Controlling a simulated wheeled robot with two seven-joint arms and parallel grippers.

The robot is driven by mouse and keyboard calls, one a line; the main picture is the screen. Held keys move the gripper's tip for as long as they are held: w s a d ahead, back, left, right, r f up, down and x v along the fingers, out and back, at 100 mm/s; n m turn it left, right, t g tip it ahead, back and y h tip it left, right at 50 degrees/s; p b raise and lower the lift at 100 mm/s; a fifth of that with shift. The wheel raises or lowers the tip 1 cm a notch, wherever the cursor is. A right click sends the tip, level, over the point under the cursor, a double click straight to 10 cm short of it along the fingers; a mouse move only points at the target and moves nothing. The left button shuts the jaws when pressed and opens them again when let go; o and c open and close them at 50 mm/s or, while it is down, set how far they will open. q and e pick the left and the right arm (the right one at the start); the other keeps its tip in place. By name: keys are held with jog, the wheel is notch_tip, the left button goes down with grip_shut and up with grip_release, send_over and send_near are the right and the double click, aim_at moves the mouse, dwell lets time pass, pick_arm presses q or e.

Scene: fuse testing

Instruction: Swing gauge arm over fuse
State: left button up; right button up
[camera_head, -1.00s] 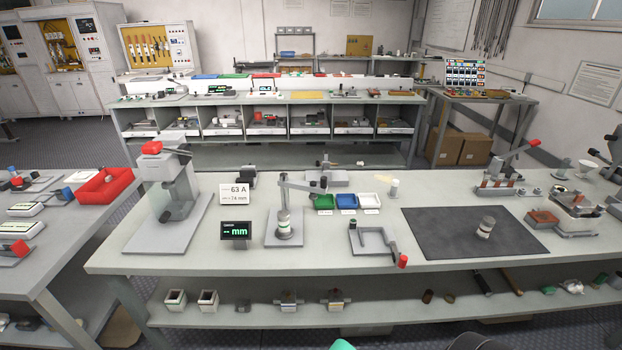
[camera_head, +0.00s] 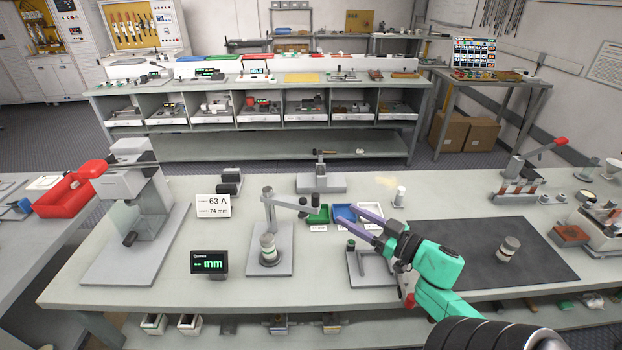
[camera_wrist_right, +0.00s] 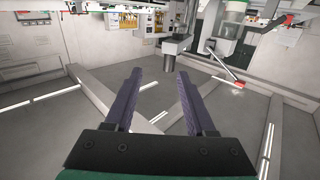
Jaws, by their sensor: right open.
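The gauge stands on a grey base plate (camera_head: 284,262) mid-bench, with an upright post. Its grey gauge arm (camera_head: 287,203) reaches right from the post top and ends in a dark tip, to the right of the fuse. The fuse (camera_head: 268,248), a pale cylinder with grey ends, stands upright on the plate in front of the post. My right gripper (camera_head: 347,212) is open and empty, its two purple fingers pointing left towards the arm's tip, apart from it in the picture. The open fingers (camera_wrist_right: 160,72) also show in the right wrist view. My left gripper is out of view.
Green, blue and white bins (camera_head: 343,213) sit behind my fingers. A display (camera_head: 209,263) and a 63 A card (camera_head: 213,206) stand left of the gauge. A dark mat (camera_head: 455,262) with another cylinder (camera_head: 508,249) lies right. A grey fixture (camera_head: 366,268) is below my gripper.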

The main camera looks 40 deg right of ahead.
aim_at(313, 196)
jog(key=w+a, duration=0.1)
jog(key=w, duration=0.1)
jog(key=w+a+r, duration=0.1)
jog(key=w, duration=0.1)
jog(key=w+a+r+p, duration=0.1)
jog(key=w, duration=0.1)
jog(key=shift+w+a, duration=0.35)
jog(key=w, duration=0.2)
jog(key=w+f, duration=0.1)
jog(key=w, duration=0.1)
jog(key=shift+w+d, duration=0.15)
jog(key=shift+w, duration=0.2)
jog(key=shift+w+a+r, duration=0.1)
jog(key=shift+w+a, duration=0.2)
jog(key=shift+w, duration=0.45)
jog(key=shift+a, duration=0.15)
grip_shut()
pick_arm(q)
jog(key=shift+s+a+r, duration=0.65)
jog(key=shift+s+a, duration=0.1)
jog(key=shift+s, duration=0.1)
